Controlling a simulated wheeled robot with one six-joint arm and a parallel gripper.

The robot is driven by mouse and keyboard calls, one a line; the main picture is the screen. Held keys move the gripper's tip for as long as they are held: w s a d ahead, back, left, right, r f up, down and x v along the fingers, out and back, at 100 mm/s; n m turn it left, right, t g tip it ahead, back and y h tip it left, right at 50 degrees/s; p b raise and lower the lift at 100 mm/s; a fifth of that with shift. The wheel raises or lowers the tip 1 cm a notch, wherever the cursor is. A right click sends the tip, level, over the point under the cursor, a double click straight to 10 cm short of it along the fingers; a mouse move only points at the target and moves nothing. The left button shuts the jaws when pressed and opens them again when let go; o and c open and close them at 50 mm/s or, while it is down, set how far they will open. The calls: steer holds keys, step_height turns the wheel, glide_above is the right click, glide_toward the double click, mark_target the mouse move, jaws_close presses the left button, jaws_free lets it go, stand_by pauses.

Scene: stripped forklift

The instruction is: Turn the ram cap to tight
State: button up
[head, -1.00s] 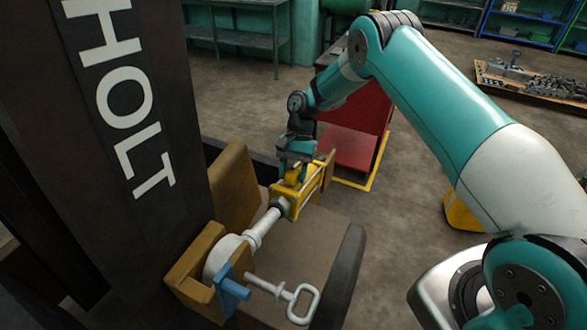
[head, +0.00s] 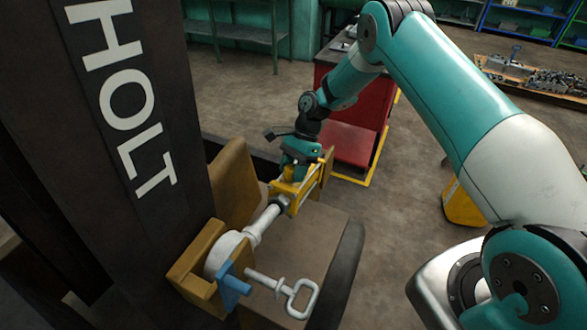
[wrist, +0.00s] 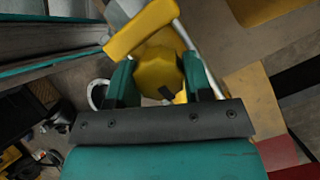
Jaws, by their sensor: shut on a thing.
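The ram cap is the yellow many-sided piece (wrist: 160,68) in the wrist view. My gripper (wrist: 163,85) is shut on it, with one teal finger on each side. A small dark mark shows on the cap's near edge; I cannot read how tight it is. In the head view my gripper (head: 299,160) reaches down onto the yellow assembly at the far end of the white ram (head: 264,222). The cap cannot be told apart there from the yellow parts around it.
A dark mast marked HOLT (head: 125,110) stands at left.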

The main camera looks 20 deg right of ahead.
stand_by(0.5)
steer(key=o, duration=0.9)
steer(key=shift+o, duration=0.2)
steer(key=v, duration=1.7)
steer(key=shift+d, duration=0.2)
steer(key=shift+w+r, duration=0.1)
